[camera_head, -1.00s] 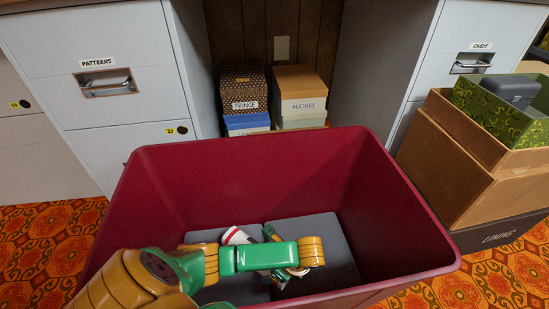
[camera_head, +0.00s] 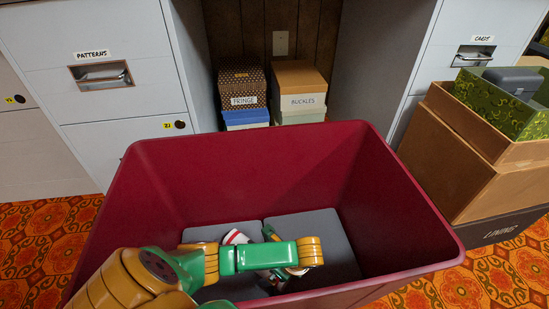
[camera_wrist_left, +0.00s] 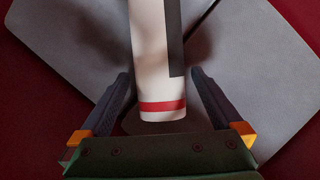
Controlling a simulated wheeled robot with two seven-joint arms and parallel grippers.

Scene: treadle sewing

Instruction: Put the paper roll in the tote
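The paper roll (camera_wrist_left: 157,60), white with a red band near one end and a dark strip along its side, lies inside the tote. Part of it shows in the head view (camera_head: 236,238); my arm hides the rest. The tote (camera_head: 255,149) is a large dark red open bin. My left gripper (camera_wrist_left: 161,75) is down inside it. Its two dark fingers stand on either side of the roll, with gaps on both sides, so it is open. In the head view my wrist covers most of the gripper. My right gripper is not in view.
Grey flat slabs (camera_head: 330,240) cover part of the tote floor under the roll. White filing cabinets (camera_head: 100,40) stand behind on both sides, with labelled boxes (camera_head: 298,88) between them. Wooden boxes (camera_head: 465,150) and a green patterned box (camera_head: 490,100) stand at right.

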